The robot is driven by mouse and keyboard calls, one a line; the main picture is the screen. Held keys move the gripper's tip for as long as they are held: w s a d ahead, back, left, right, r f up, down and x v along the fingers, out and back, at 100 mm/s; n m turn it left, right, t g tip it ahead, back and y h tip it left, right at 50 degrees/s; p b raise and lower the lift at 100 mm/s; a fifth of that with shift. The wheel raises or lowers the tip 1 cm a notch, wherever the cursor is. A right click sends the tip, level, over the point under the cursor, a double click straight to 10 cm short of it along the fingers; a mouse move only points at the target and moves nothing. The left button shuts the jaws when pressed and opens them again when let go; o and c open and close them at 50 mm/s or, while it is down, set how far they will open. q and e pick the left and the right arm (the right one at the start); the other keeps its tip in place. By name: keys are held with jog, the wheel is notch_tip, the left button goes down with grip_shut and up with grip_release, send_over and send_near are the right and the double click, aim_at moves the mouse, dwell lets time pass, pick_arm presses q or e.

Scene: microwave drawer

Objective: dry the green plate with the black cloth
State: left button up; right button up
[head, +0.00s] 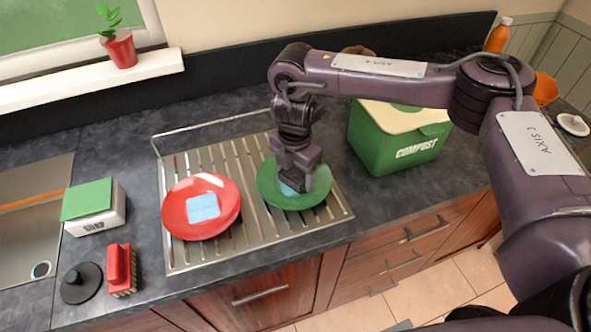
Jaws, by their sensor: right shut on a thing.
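The green plate (313,199) lies on the right part of the metal drying rack. A light blue patch shows on it beneath my right gripper. My right gripper (294,182) points down over the plate's middle. It is shut on a dark thing at its fingertips, which looks like the black cloth (296,184), mostly hidden by the fingers. The cloth is at or very close to the plate's surface; I cannot tell if it touches. My left gripper is not in view.
A red plate (180,210) with a light blue square lies left on the rack (255,235). A green compost bin (400,155) stands close on the right. A soap box (97,219), a red brush (121,268) and a black round object (81,284) are at left.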

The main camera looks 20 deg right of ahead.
jog(key=shift+s+a, duration=0.3)
jog(key=shift+a, duration=0.1)
jog(key=shift+w+d, duration=0.45)
jog(key=shift+d, duration=0.2)
jog(key=shift+s+a+p, duration=0.4)
jog(key=shift+s+a, duration=0.05)
jog(key=shift+a, duration=0.25)
jog(key=shift+w+d+r, duration=0.1)
jog(key=shift+w+d, duration=0.35)
jog(key=shift+d, duration=0.25)
jog(key=shift+s+a+p, duration=0.3)
jog(key=shift+s+a, duration=0.15)
jog(key=shift+a, duration=0.25)
jog(key=shift+w+d, duration=0.4)
jog(key=shift+d, duration=0.25)
jog(key=shift+s+a, duration=0.2)
jog(key=shift+a, duration=0.1)
jog(key=shift+p, duration=0.3)
